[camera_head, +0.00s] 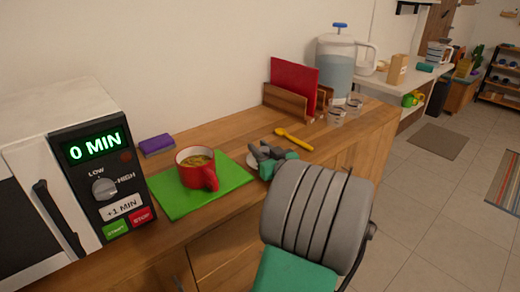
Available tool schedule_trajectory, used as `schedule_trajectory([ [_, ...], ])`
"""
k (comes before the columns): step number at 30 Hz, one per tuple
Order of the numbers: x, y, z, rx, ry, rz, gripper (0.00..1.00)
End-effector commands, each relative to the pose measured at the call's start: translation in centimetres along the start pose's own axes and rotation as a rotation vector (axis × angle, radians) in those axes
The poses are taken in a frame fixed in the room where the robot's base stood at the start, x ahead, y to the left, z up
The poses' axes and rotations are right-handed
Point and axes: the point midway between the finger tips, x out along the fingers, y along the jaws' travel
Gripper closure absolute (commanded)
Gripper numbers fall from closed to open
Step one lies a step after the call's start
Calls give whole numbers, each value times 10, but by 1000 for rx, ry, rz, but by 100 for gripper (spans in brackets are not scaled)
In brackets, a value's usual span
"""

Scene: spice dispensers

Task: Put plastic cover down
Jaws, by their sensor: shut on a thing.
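My gripper (262,151) is over the wooden counter, just right of the green mat. It is shut on a pale round piece, which looks like the plastic cover (252,161). Only part of the cover shows at the gripper's left side; the fingers and my arm hide the rest. I cannot tell whether the cover touches the counter or is held just above it. A red mug (208,178) with yellowish contents stands upright and uncovered on the green mat (170,199), left of my gripper.
A microwave (100,160) reading 0 MIN stands at the left. A purple sponge (157,145) lies beside it. Behind my gripper are a yellow spoon (293,139), a wooden holder (287,103) with a red board (295,84), small glass jars (336,117) and a water dispenser (338,68).

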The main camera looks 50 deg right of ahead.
Motion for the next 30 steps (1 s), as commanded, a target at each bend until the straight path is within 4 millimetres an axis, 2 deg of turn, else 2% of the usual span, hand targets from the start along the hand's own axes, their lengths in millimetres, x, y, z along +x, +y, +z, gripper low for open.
schedule_trajectory([
  [4,0,0,4,0,0,0,100],
  [5,0,0,3,0,0,0,71],
  [12,0,0,3,1,0,0,51],
  [19,0,0,2,1,0,0,51],
  [22,0,0,-4,1,0,0,51],
  [26,-25,2,-1,1,0,6,51],
  [30,-63,2,-1,1,0,8,51],
])
